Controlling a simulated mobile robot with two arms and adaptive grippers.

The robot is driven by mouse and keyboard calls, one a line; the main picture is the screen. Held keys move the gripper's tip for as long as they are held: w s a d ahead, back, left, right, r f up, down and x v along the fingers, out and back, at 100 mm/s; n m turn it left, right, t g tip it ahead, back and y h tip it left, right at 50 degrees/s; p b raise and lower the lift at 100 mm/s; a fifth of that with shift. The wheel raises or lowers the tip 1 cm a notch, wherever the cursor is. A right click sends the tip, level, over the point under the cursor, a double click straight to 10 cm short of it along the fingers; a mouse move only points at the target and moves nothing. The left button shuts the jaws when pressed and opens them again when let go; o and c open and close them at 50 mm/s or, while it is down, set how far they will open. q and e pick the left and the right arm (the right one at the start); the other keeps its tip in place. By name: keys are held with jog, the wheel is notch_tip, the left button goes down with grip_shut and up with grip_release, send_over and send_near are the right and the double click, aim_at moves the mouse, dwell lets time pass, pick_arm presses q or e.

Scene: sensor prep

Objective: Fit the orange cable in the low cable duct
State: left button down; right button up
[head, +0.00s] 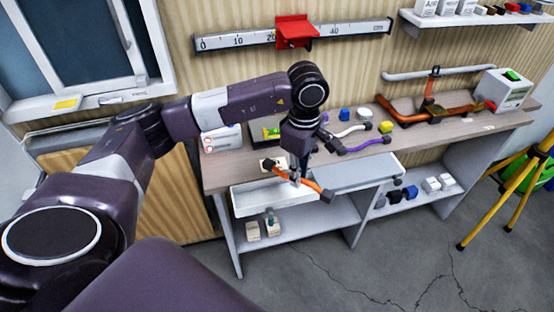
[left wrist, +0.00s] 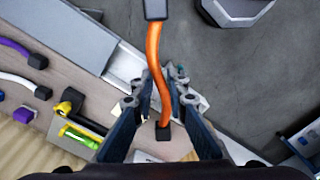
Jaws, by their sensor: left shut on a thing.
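The orange cable (head: 310,184) has dark end plugs and hangs slantwise over the front edge of the bench. My left gripper (head: 295,178) points down and is shut on its middle. In the left wrist view the orange cable (left wrist: 154,50) runs between the fingers of my left gripper (left wrist: 158,88), one plug at the top and one near the palm. A white open channel (head: 250,209), which seems to be the low cable duct, sits at the bench front below the cable. Part of the duct is hidden by the gripper and cable. My right gripper is not in view.
The bench (head: 222,172) holds a white cable (head: 352,130), a purple cable (head: 368,145), small blocks and a green-and-yellow item (head: 272,131). Orange pipework (head: 430,112) stands at the right. A grey panel (head: 350,174) adjoins the duct. A yellow tripod (head: 500,205) stands on the floor.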

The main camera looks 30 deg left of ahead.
pick_arm(q)
jog(key=w+a+f+n+p, duration=0.2)
jog(key=a+f+n, duration=0.3)
jog(key=n, duration=0.4)
jog(key=n+b, duration=0.1)
jog(key=b, duration=0.4)
send_over(280, 195)
jog(key=shift+f, duration=2.9)
jog(key=shift+f+b, duration=0.45)
jog(key=shift+f, duration=0.25)
jog(key=shift+f+b, duration=0.65)
jog(key=shift+b, duration=0.1)
